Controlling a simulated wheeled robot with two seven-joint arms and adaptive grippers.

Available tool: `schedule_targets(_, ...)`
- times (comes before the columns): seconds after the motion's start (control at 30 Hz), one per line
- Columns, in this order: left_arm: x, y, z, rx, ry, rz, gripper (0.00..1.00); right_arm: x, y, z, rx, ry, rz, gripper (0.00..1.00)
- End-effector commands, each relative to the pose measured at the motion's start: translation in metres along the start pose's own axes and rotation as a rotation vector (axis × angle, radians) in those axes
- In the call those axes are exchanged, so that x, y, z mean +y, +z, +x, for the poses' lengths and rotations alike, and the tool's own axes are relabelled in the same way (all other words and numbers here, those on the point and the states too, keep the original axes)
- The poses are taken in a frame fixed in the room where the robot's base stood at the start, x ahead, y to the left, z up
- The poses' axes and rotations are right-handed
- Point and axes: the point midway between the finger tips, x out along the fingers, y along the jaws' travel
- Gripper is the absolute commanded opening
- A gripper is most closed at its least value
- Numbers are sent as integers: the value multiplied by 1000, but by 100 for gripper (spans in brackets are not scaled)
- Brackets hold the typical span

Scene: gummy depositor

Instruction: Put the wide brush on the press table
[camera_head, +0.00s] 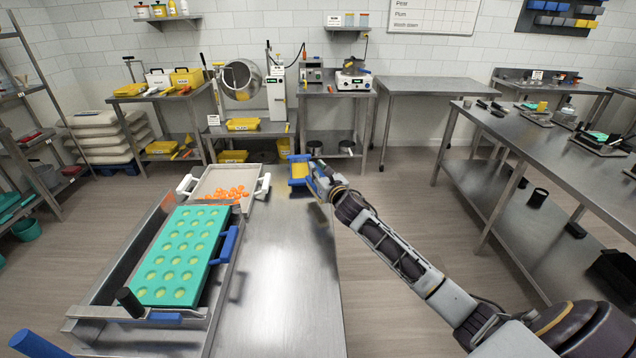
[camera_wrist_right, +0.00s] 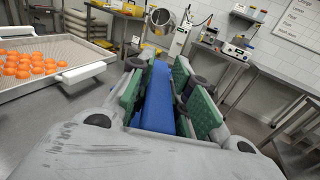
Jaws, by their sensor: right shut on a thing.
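My right gripper (camera_head: 318,180) reaches in from the right over the far end of the near steel table (camera_head: 285,270). It is shut on the blue handle of what looks like the wide brush (camera_head: 299,171), which has a blue body with a yellow part. In the right wrist view, the green finger pads of the gripper (camera_wrist_right: 168,95) lie on both sides of the blue handle (camera_wrist_right: 158,105). The brush's far end is hard to make out there. I cannot tell which surface is the press table. My left gripper is not in view.
A teal mould (camera_head: 183,255) sits in a steel frame on the near table's left. A tray of orange gummies (camera_head: 215,188) is beyond it. A long bench with tools (camera_head: 540,150) stands at the right. An empty steel table (camera_head: 435,86) stands at the back.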

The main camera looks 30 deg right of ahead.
Motion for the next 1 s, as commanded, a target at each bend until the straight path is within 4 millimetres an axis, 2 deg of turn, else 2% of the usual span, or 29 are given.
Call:
schedule_targets(0.27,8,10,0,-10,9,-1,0,0,-2,0,0,0,1,0)
schedule_targets(0.57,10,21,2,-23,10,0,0,0,-27,0,2,-1,4,0)
schedule_targets(0.77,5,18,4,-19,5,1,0,0,-40,0,0,-1,2,0)
schedule_targets(1.0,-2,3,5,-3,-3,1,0,0,-41,0,-1,0,0,0)
